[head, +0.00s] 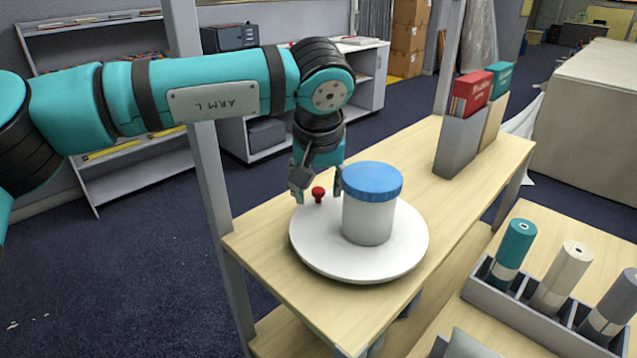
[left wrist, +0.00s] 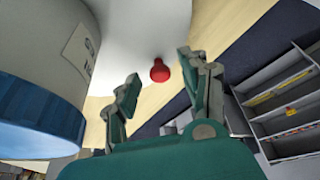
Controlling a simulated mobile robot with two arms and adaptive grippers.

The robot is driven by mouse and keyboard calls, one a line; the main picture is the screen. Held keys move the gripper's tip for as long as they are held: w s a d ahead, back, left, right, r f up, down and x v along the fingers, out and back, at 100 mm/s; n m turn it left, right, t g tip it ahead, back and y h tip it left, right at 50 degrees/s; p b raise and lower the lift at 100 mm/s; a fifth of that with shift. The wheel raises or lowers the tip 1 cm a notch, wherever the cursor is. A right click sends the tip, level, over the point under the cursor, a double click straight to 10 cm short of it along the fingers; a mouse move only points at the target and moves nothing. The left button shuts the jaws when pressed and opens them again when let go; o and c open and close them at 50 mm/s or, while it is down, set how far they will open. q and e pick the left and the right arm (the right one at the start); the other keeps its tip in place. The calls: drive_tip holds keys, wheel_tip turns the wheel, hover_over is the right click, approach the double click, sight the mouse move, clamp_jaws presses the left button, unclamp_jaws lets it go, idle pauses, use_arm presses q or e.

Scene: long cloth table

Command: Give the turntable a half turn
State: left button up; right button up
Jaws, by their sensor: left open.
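The white round turntable (head: 325,258) lies on the wooden table. A grey-white jar with a blue lid (head: 367,213) stands upright on it, right of its middle. A small red knob (head: 318,195) stands near the turntable's far left edge. My left gripper (head: 318,188) points down at the knob, behind and left of the jar, its fingers apart. In the left wrist view the knob (left wrist: 160,71) shows beyond and between the open fingertips, and I see no contact. The jar (left wrist: 40,80) fills the left of that view. My right gripper is not in view.
A grey holder with red and teal boxes (head: 470,115) stands at the table's far right. A tray with several rolled cylinders (head: 540,310) is at the lower right. A grey post (head: 205,170) rises at the table's left edge.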

use_arm(q)
drive_tip(key=shift+c, duration=0.2)
clamp_jaws()
drive_tip(key=shift+a, duration=0.1)
idle(0.4)
